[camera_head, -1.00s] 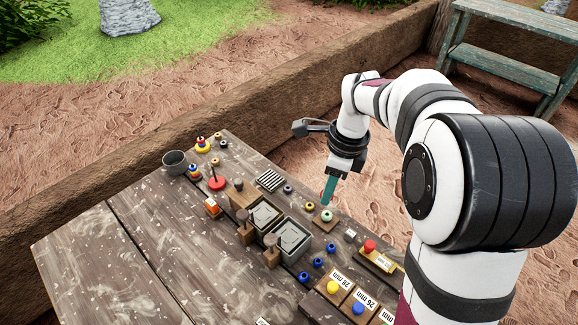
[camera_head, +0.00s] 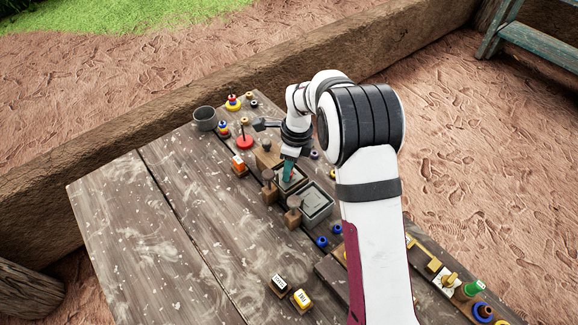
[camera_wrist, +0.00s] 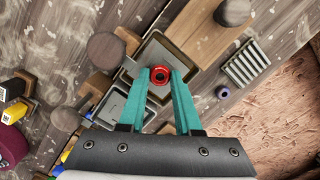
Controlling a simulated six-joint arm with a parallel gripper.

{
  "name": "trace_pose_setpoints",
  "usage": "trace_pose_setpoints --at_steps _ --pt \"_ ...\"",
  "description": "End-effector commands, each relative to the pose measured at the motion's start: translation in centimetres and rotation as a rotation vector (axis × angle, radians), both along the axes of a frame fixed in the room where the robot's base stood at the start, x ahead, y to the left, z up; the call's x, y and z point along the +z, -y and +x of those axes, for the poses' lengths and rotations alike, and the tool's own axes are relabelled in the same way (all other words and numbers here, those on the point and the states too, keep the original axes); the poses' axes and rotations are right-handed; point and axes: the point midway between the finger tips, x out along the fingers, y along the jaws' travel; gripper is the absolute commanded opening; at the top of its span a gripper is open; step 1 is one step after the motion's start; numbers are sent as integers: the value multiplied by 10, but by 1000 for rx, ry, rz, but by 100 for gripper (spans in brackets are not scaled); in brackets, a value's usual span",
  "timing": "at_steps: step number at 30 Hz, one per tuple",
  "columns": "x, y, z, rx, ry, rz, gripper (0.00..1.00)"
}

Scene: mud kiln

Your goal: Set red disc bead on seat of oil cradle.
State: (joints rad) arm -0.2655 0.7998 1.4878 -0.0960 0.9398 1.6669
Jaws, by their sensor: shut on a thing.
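My gripper (camera_wrist: 160,78) is shut on a red disc bead (camera_wrist: 160,75), a small red ring with a dark centre, held between the teal fingertips. In the head view my gripper (camera_head: 286,179) is over the farther of two grey square trays. This farther tray shows in the wrist view (camera_wrist: 184,56) beneath and beyond the bead. The nearer tray (camera_head: 325,211) is beside it and also shows in the wrist view (camera_wrist: 112,101). No label marks the oil cradle, so I cannot tell which part is its seat. The bead is hidden in the head view.
Dark-topped wooden posts (camera_head: 293,211) stand close to the trays. A slatted rack (camera_wrist: 245,63) is to the right in the wrist view. A red disc with an upright peg (camera_head: 244,142) and a grey cup (camera_head: 204,118) are farther back. The left tabletop (camera_head: 150,230) is largely clear.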

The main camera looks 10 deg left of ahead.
Motion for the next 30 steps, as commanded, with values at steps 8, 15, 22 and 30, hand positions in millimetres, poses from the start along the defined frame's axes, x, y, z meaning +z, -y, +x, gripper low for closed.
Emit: trace_pose_setpoints --at_steps 8,15,22,30 --pt "-3 0 0 0 -1 0 36" --pt "-3 0 0 0 -1 0 62" --pt "2 0 0 0 1 1 62" --pt "72 9 0 -1 4 1 62"
